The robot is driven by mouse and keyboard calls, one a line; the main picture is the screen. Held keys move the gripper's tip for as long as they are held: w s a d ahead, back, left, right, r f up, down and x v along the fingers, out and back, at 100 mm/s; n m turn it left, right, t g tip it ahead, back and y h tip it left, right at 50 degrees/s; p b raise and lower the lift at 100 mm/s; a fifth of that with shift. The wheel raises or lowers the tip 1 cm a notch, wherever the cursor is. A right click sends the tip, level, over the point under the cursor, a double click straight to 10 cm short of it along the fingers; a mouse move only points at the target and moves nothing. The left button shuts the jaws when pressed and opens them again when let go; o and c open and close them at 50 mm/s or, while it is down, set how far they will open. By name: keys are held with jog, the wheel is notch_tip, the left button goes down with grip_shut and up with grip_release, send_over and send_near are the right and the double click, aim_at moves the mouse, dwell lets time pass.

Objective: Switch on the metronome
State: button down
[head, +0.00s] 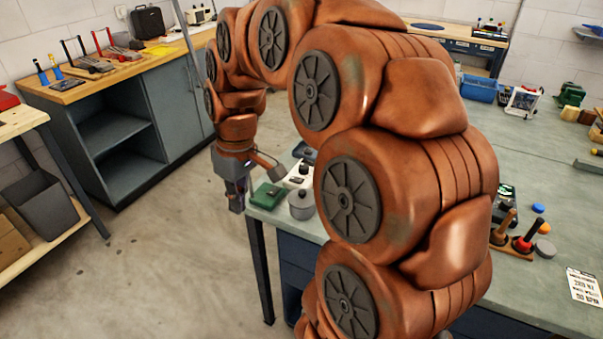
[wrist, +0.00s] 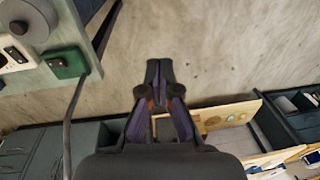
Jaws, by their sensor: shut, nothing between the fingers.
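My gripper (head: 236,208) hangs pointing down just past the bench's left corner, over open floor in the head view. In the wrist view my gripper (wrist: 158,66) is shut and empty, with concrete floor beyond its tips. A small green box (head: 269,196) stands on the bench corner right of my gripper; it also shows in the wrist view (wrist: 66,63). A white device with dark controls (head: 299,176) is beside it, partly hidden by my arm; its edge shows in the wrist view (wrist: 14,57). I cannot tell which object is the metronome.
A grey lidded round container (head: 301,205) stands beside the green box on the green bench top (head: 552,190). Wooden-handled tools (head: 515,240) and a printed card (head: 584,286) lie to the right. A wooden-topped cabinet (head: 110,77) stands at left, with clear floor between.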

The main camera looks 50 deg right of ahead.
jog(key=w+d, duration=0.5)
jog(key=d, duration=0.2)
jog(key=t, duration=0.2)
send_over(300, 180)
jog(key=s, duration=0.2)
jog(key=shift+s+d+f+n+h, duration=0.2)
jog(key=shift+d+f+n+h, duration=0.1)
jog(key=shift+d+f, duration=0.15)
jog(key=shift+f, duration=0.1)
jog(key=p+x, duration=0.2)
jog(key=x, duration=0.4)
jog(key=p+x, duration=0.2)
jog(key=x, duration=0.4)
jog(key=shift+s+f, duration=0.2)
jog(key=shift+f, duration=0.05)
jog(key=shift+f+p, duration=0.35)
jog(key=shift+f, duration=0.25)
jog(key=shift+d, duration=0.1)
